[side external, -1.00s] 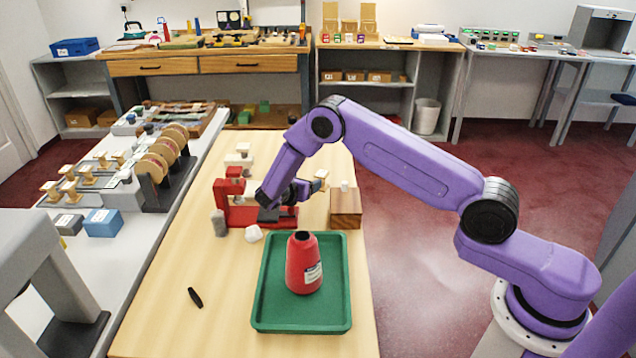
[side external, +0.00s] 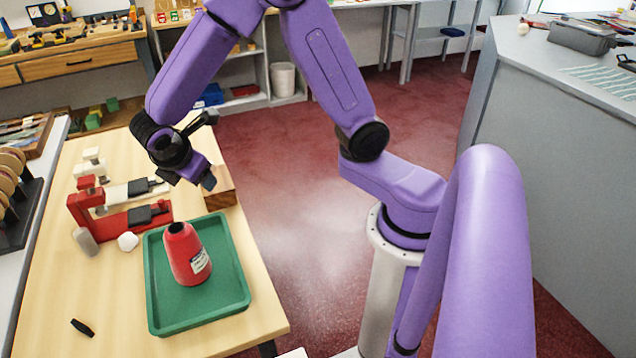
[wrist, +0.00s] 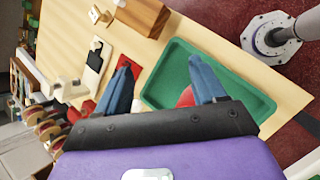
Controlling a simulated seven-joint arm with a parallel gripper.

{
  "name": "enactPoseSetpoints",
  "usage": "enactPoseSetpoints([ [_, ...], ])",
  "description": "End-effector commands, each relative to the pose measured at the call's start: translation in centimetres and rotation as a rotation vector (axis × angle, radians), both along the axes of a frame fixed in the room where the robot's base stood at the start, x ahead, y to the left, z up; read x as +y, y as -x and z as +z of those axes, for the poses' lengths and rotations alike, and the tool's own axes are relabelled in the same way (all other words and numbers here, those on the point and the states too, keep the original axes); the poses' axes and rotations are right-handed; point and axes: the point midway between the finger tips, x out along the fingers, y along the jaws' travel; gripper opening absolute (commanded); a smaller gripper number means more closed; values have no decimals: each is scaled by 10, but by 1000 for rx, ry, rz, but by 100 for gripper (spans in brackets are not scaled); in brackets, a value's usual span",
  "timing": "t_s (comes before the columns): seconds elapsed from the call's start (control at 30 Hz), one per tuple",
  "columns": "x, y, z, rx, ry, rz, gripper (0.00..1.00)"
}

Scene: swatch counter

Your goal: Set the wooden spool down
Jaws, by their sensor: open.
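A small pale wooden spool (wrist: 97,14) is on the table beside the wooden block (wrist: 145,14) in the wrist view. In the side view I cannot make it out; my arm covers that area. My gripper (wrist: 164,78) is open, its two blue fingers apart with nothing held between them. In the side view my gripper (side external: 207,181) is above the table, near the wooden block (side external: 219,190) and behind the green tray.
A green tray (side external: 238,281) holds an upright red cone (side external: 184,256) with a white label. A red machine (side external: 88,207) and a white one (side external: 93,172) stand to the left. A white lump (side external: 128,241) and a dark piece (side external: 82,327) lie on the table.

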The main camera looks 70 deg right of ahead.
Motion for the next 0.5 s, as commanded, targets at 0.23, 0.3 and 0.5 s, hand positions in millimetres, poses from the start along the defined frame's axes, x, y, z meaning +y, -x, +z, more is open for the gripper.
enactPoseSetpoints([
  [0.23,5,107,25,18,-271,-117,69],
  [0.3,4,137,29,35,-342,-153,69],
  [0.5,-4,214,35,102,-516,-247,69],
])
